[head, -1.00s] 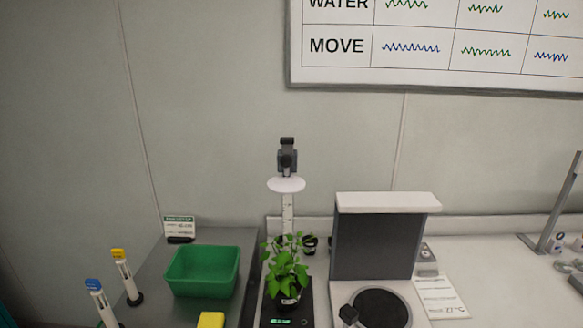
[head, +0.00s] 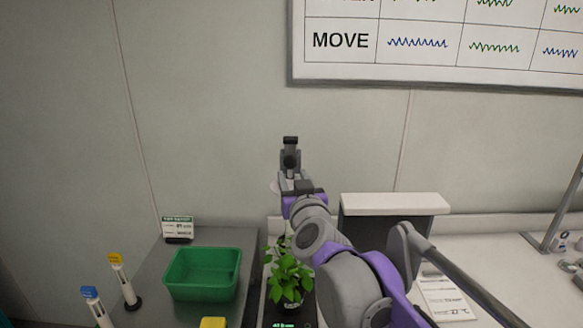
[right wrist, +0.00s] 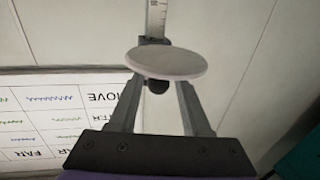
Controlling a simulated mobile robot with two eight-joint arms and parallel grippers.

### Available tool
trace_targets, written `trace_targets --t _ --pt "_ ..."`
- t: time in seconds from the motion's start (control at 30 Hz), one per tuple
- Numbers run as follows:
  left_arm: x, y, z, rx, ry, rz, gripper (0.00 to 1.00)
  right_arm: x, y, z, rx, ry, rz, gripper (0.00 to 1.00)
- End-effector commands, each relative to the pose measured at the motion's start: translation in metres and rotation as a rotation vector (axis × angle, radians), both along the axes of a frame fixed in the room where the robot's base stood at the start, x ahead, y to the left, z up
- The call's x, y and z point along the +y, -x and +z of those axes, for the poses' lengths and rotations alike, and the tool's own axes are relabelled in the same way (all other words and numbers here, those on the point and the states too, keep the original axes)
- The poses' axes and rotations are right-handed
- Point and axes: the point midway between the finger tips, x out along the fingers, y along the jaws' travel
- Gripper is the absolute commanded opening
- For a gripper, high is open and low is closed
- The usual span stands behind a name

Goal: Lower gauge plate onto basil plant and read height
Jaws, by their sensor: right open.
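The basil plant (head: 288,275) stands in a small pot on a dark base with a lit display (head: 283,325) in the head view. The height gauge's dark slider head (head: 290,158) is at the top of its post, well above the leaves. The round white gauge plate (right wrist: 166,63) shows in the right wrist view, with the marked scale (right wrist: 157,18) behind it. My right gripper (right wrist: 160,88) is open, its fingers either side of a dark knob (right wrist: 158,86) under the plate; contact cannot be told. In the head view my right arm hides most of the plate and post. My left gripper is not in view.
A green bin (head: 203,274) and blue- and yellow-topped sticks stand left of the plant. A yellow block (head: 213,322) lies in front of the bin. A white-topped unit (head: 394,204) stands right, partly behind my arm.

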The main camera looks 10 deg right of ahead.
Motion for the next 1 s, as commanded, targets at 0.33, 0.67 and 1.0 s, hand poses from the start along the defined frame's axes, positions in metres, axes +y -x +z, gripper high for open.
trace_targets --t 0.33,0.67,1.0 --pt "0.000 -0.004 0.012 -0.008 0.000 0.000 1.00 0.000 -0.038 0.000 0.000 0.000 0.001 0.48" --pt "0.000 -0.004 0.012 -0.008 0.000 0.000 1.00 0.000 -0.039 -0.001 0.001 0.000 0.001 0.43" --pt "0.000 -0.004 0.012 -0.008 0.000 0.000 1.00 0.000 -0.039 0.000 0.000 0.001 0.000 0.00"
